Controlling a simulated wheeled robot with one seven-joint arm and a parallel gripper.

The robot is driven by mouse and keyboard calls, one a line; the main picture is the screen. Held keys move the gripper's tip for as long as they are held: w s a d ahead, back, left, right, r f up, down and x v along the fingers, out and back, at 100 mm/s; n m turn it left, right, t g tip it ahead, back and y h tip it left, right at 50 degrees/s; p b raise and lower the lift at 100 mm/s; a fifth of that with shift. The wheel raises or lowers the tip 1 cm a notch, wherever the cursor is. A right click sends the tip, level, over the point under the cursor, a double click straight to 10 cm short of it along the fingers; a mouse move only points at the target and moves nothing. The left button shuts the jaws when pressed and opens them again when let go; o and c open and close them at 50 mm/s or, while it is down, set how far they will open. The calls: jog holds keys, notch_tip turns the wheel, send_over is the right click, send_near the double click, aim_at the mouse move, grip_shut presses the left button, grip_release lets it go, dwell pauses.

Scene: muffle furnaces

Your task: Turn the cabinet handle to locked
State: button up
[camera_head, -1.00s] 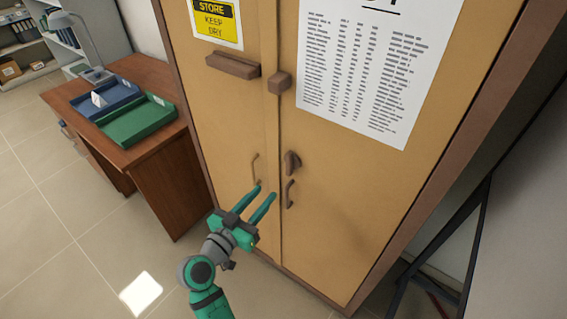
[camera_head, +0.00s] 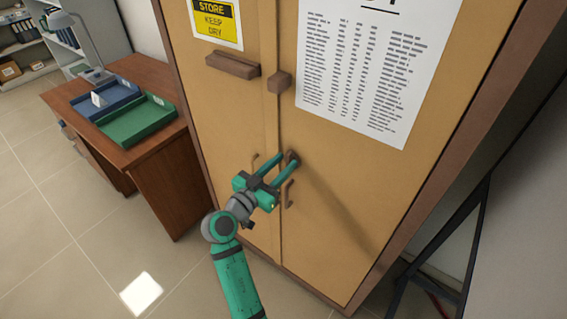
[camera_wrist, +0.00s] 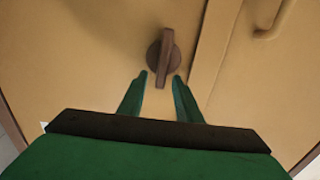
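The cabinet handle is a brown turn knob with a raised bar on a round base. In the wrist view the handle (camera_wrist: 165,58) is just ahead of my fingertips, its bar nearly upright in the picture. In the head view my gripper (camera_head: 287,159) covers most of the handle (camera_head: 292,156) on the right door. My gripper is open, and in the wrist view its two green fingers (camera_wrist: 161,78) stand on either side of the bar's lower end. I cannot tell whether they touch it. The tan cabinet (camera_head: 340,190) has both doors closed.
A curved pull (camera_head: 288,194) sits just below the handle, and another pull (camera_head: 255,162) is on the left door. A brown block (camera_head: 279,82) and a ledge (camera_head: 233,66) stick out above. A desk (camera_head: 150,150) with trays stands left.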

jog(key=shift+w+d, duration=0.15)
jog(key=shift+w, duration=0.15)
jog(key=shift+c, duration=0.7)
grip_shut()
